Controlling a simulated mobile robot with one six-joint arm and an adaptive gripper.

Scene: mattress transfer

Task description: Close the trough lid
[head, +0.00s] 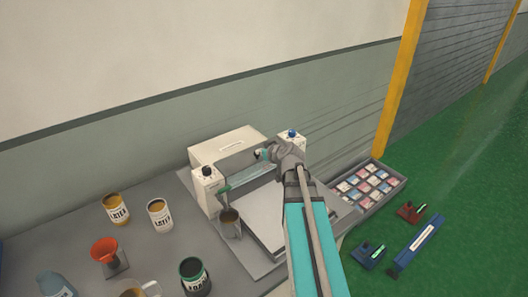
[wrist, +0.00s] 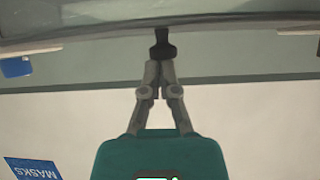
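The white machine (head: 205,192) stands on the grey table, with a dark knob on its left post and a blue knob on its right post. A pale bluish trough-like strip (head: 252,177) runs between the posts. A white slotted cover (head: 232,142) is behind it; I cannot tell for sure which part is the lid. My gripper (head: 258,155) is over the machine between the posts, partly hidden by my arm. In the wrist view its fingers (wrist: 160,62) are together, with a dark piece at their tips; whether this is fingertip pads or a handle is unclear.
A metal cup (head: 230,222) is at the machine's left front. Latex cans (head: 160,214), an orange funnel (head: 105,250) and a dark green can (head: 194,275) stand on the left. A tray of small packets (head: 395,190) is on the right. A masks label (wrist: 32,168) shows in the wrist view.

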